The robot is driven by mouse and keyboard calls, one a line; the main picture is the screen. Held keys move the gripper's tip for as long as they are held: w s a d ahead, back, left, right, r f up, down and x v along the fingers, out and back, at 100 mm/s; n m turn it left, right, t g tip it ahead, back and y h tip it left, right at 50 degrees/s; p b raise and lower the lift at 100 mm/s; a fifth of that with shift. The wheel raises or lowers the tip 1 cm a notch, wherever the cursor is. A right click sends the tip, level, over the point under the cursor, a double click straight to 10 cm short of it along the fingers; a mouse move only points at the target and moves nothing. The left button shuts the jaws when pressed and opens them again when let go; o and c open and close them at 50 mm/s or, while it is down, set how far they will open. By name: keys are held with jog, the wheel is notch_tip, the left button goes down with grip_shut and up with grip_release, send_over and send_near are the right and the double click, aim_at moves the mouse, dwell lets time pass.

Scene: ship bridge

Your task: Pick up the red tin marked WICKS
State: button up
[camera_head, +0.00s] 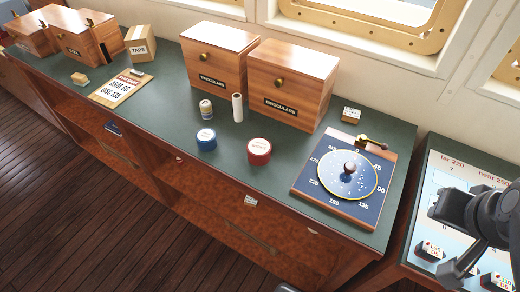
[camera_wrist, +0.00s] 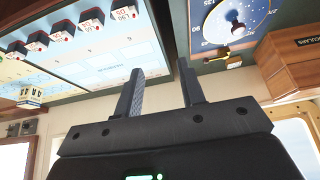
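A red tin (camera_head: 259,151) with a pale lid stands upright on the green counter top (camera_head: 160,95). Its marking is too small to read in the head view. A similar blue tin (camera_head: 206,139) stands to its left, apart from it. My gripper (camera_wrist: 162,68) shows in the wrist view with its two dark fingers apart and nothing between them. In the head view, my dark arm end is at the lower right, over the chart table, well to the right of the red tin. The red tin is not visible in the wrist view.
Two wooden binoculars boxes (camera_head: 292,86) (camera_head: 219,57) stand behind the tins. A white cylinder (camera_head: 237,107) and a small can (camera_head: 206,109) stand close by. A compass board (camera_head: 345,178) with a brass lever lies right of the tins. The lit table (camera_head: 432,181) holds several small blocks.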

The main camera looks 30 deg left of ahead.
jog(key=shift+o, duration=0.5)
jog(key=o, duration=1.1)
jog(key=shift+c, duration=0.2)
